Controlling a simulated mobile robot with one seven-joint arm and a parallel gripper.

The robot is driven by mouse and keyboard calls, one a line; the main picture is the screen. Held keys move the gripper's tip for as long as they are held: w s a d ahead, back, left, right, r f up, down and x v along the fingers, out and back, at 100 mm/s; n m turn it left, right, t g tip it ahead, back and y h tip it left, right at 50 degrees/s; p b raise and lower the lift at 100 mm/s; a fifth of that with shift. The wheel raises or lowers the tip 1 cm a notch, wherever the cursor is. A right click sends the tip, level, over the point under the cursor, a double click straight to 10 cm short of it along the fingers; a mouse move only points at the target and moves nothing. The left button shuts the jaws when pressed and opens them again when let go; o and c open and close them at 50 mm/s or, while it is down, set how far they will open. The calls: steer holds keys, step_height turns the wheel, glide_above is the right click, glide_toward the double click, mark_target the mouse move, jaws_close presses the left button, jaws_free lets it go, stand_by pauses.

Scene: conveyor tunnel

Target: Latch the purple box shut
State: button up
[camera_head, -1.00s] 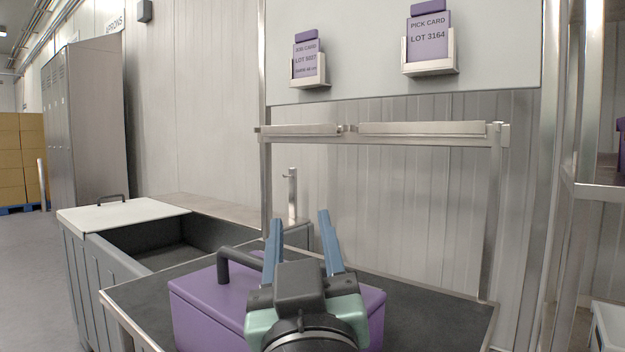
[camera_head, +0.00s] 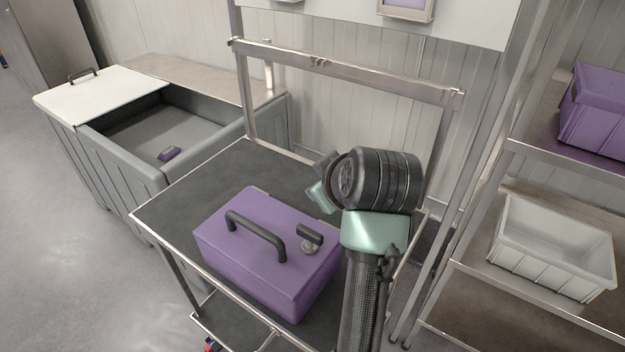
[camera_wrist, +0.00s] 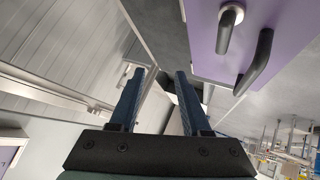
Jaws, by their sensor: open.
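The purple box (camera_head: 265,250) stands on the dark top of a metal cart, with its lid down. A black carry handle (camera_head: 255,236) arches over the lid. Right of it, a black latch lever (camera_head: 310,234) sits on a round metal post. In the wrist view the box (camera_wrist: 280,50) is at the upper right, with the lever (camera_wrist: 225,32) and handle (camera_wrist: 258,62). My gripper (camera_wrist: 154,72) is open and empty, its blue fingers apart, clear of the box. In the head view it is beyond the box's right side, its fingers mostly hidden by my wrist.
The cart top (camera_head: 190,195) is free left of and behind the box. A metal rail frame (camera_head: 345,72) rises at its back. A grey bin (camera_head: 125,135) holding a small purple item (camera_head: 169,153) stands left. Shelves at right hold a white tub (camera_head: 550,250) and a purple crate (camera_head: 600,115).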

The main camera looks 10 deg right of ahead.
mark_target(310, 231)
steer(key=s+r+n+g+y+p, duration=0.3)
steer(key=s+r+g+p, duration=0.4)
steer(key=p, duration=0.9)
steer(key=shift+t, duration=0.3)
steer(key=x, duration=0.4)
steer(key=p+x, duration=0.1)
steer(key=x, duration=0.3)
steer(key=d+p+x, duration=0.1)
steer(key=x, duration=0.4)
steer(key=shift+s+d+f, duration=0.1)
steer(key=shift+s+f, duration=0.15)
jaws_close()
